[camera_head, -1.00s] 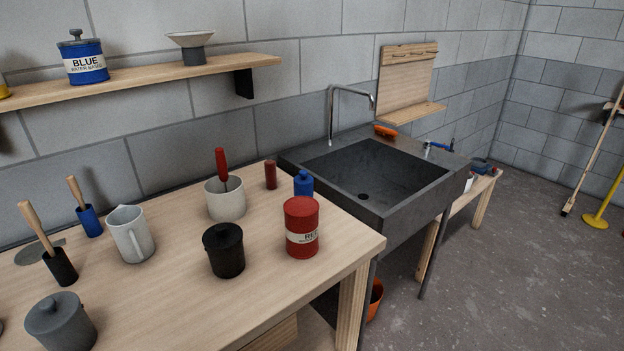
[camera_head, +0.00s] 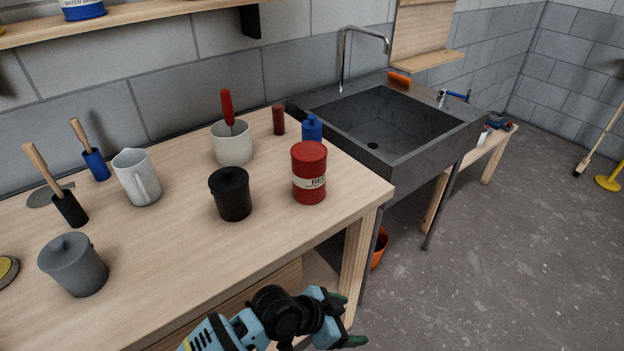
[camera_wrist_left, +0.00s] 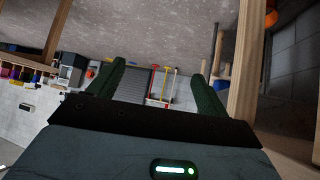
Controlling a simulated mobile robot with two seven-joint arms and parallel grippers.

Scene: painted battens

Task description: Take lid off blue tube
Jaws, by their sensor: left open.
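The blue tube (camera_head: 312,129) stands upright near the back right of the wooden bench, its blue lid with a small knob on top. The red can in front hides its lower part. My left gripper (camera_head: 348,318) is in front of the bench's front edge, low and well apart from the tube. Its green fingers are open and empty in the left wrist view (camera_wrist_left: 158,80), with floor and distant things beyond them. The tube is not visible in that view. My right gripper is not in view.
On the bench (camera_head: 275,235) stand a red can (camera_head: 309,172), a black lidded pot (camera_head: 231,194), a white pot (camera_head: 233,145) with a red-handled tool, a dark red cylinder (camera_head: 279,120), a white jug (camera_head: 137,177) and a grey pot (camera_head: 74,265). The sink (camera_head: 395,125) adjoins at right.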

